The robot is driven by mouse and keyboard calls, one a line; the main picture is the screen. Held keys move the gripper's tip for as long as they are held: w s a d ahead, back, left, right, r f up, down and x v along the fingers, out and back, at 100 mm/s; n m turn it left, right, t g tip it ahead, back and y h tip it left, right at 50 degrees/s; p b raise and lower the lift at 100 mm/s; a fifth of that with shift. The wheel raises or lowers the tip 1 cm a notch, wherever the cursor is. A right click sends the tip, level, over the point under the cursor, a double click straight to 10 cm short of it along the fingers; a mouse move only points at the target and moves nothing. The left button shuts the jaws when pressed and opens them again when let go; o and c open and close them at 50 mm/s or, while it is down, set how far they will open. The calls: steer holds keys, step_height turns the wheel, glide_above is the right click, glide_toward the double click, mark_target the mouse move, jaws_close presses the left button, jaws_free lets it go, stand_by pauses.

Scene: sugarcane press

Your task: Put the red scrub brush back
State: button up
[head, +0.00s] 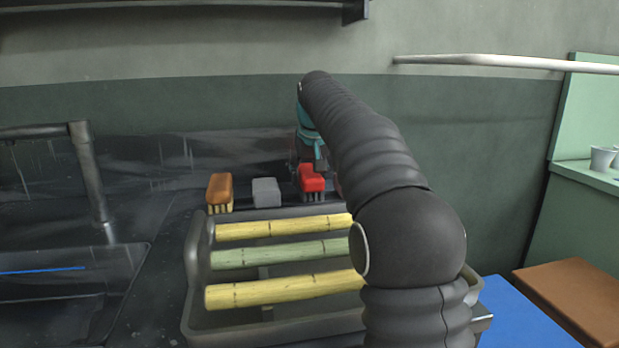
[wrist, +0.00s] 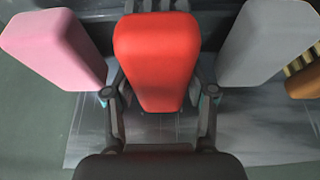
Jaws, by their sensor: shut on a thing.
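The red scrub brush (head: 312,180) has a red block on top and pale bristles below. It is upright at the back of the dark counter, just behind the cane tray. My gripper (head: 311,155) comes down on it from above and is shut on it. In the wrist view the red brush (wrist: 157,55) sits between the two dark fingers (wrist: 160,100). I cannot tell whether its bristles touch the counter.
A grey block (head: 266,191) and a brown brush (head: 219,188) stand left of it. A pink block (wrist: 55,48) is close on its other side. A tray (head: 196,255) holds yellow and green canes in front. A sink is at left.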

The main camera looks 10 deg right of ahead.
steer(key=shift+f, duration=0.1)
steer(key=shift+f, duration=0.35)
steer(key=o, duration=1.1)
steer(key=shift+r, duration=0.25)
steer(key=p+v, duration=0.2)
steer(key=v, duration=1)
steer(key=shift+r, duration=0.3)
